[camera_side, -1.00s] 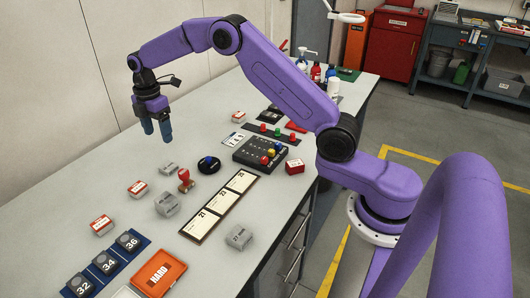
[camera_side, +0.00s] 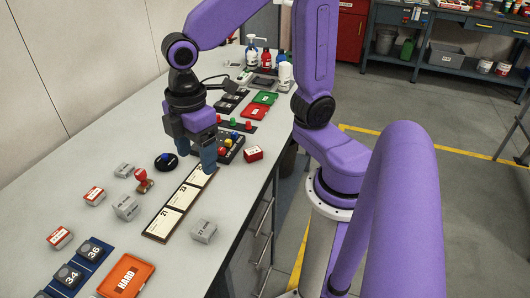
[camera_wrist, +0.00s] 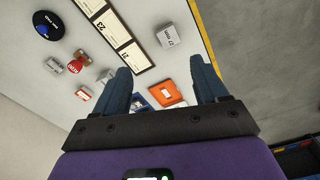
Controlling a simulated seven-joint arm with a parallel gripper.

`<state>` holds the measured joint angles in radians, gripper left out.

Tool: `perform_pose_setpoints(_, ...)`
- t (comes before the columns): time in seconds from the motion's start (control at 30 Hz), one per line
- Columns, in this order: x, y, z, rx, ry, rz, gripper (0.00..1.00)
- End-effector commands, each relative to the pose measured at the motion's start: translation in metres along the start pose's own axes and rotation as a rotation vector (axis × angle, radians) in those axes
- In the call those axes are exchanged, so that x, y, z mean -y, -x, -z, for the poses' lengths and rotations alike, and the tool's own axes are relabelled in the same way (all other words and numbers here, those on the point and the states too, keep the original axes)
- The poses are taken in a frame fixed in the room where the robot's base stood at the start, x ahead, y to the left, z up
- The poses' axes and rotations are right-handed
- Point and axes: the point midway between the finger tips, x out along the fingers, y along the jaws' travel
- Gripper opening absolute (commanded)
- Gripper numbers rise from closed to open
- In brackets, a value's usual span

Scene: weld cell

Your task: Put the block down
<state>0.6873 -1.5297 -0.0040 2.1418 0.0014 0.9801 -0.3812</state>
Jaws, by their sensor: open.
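My gripper (camera_side: 207,160) is open, fingers pointing down, above the far end of the numbered card strip (camera_side: 160,225). In the wrist view its two fingers (camera_wrist: 165,82) are spread with nothing between them. Several small blocks lie on the bench. A grey block (camera_side: 204,230) sits right of the strip and also shows in the wrist view (camera_wrist: 171,36). Other grey blocks (camera_side: 126,207) (camera_side: 124,170) lie left of the strip. Red-and-white blocks (camera_side: 94,195) (camera_side: 60,237) are further left. A red block (camera_side: 253,153) stands right of the gripper. No block is held.
A red-handled stamp (camera_side: 142,180) and a round black ink pad (camera_side: 166,162) stand left of the gripper. A black tray with coloured knobs (camera_side: 231,148) is partly hidden behind it. An orange box (camera_side: 127,277) is at the front. Bottles (camera_side: 285,75) stand at the far end.

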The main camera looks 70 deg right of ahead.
Motion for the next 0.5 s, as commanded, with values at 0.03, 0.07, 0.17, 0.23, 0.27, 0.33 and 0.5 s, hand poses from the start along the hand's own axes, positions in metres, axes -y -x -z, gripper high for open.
perform_pose_setpoints(0.03, 0.017, 0.0, -0.015, -0.004, -0.012, 0.0, 0.73)
perform_pose_setpoints(0.07, 0.026, -0.001, -0.024, -0.006, -0.024, 0.0, 0.73)
perform_pose_setpoints(0.17, 0.053, -0.005, -0.052, -0.007, -0.059, 0.002, 0.73)
perform_pose_setpoints(0.23, 0.067, -0.008, -0.069, -0.008, -0.081, 0.003, 0.73)
perform_pose_setpoints(0.27, 0.072, -0.009, -0.075, -0.009, -0.089, 0.003, 0.73)
perform_pose_setpoints(0.33, 0.081, -0.013, -0.087, -0.008, -0.105, 0.005, 0.73)
perform_pose_setpoints(0.5, 0.091, -0.017, -0.101, -0.008, -0.124, 0.006, 0.73)
